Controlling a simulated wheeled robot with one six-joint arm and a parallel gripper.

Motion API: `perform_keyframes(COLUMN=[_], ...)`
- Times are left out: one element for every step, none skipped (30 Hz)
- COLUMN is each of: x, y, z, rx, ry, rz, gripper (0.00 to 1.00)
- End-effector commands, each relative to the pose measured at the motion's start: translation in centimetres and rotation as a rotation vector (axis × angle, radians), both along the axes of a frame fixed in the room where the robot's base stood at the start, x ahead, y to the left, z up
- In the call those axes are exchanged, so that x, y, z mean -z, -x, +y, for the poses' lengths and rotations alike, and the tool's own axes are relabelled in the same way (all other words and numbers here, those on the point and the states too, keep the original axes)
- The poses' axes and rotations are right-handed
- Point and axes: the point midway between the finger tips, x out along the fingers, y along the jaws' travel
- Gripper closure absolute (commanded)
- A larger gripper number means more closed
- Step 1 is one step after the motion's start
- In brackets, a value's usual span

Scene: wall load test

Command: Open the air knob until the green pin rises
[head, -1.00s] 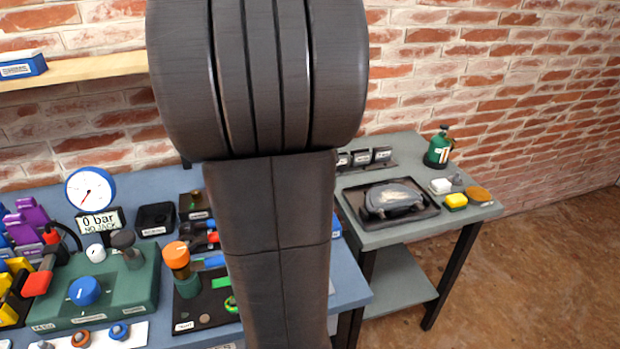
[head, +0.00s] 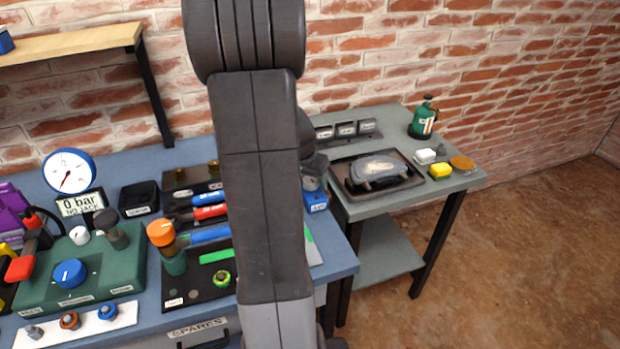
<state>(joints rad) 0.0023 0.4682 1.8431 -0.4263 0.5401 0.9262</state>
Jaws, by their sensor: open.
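A green control box (head: 122,268) stands on the blue bench at the left. It carries a blue knob (head: 69,272) with a white mark, a small white knob (head: 79,236) and a dark, thick-headed post (head: 107,222). The labels are too small to tell which one is the air knob. I cannot make out a green pin. Behind the box, a round gauge (head: 69,173) stands above a display (head: 80,205) reading "0 bar NO JACK". My arm crosses the middle of the view, right of the box and apart from it. My gripper is not visible.
An orange-capped green cylinder (head: 161,232) and a black tool tray (head: 205,283) lie right of the box. A white strip (head: 42,338) with fittings lies in front. A grey side table (head: 400,207) stands right. A wooden shelf (head: 70,45) hangs upper left.

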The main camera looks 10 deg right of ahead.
Motion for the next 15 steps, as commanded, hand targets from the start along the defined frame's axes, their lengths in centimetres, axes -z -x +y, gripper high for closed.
perform_keyframes(x=[0.11, 0.13, 0.13, 0.13, 0.12, 0.12, 0.11, 0.11, 0.10, 0.10, 0.10, 0.09, 0.09, 0.09, 0.09], y=[-0.02, -0.04, -0.06, -0.06, -0.05, -0.05, -0.05, -0.05, -0.05, -0.05, -0.05, -0.05, -0.05, -0.05, -0.05], z=[-0.03, -0.03, -0.04, -0.03, -0.02, -0.02, -0.02, -0.02, -0.02, -0.02, -0.02, -0.01, -0.01, -0.01, -0.01], rx=[0.000, 0.000, 0.000, 0.000, 0.000, 0.000, 0.000, 0.000, 0.000, 0.000, 0.000, 0.000, 0.000, 0.000, 0.000], ry=[0.000, 0.000, 0.000, 0.000, 0.000, 0.001, 0.001, 0.001, 0.001, 0.001, 0.001, 0.001, 0.001, 0.001, 0.001], rz=[0.000, 0.000, 0.000, 0.000, -0.001, -0.001, -0.001, -0.001, -0.001, -0.001, -0.001, -0.001, -0.001, -0.001, -0.001], gripper=[0.41, 0.41, 0.41, 0.41, 0.41, 0.41, 0.41, 0.41, 0.47, 0.52, 0.58, 0.66, 0.72, 0.78, 0.85])
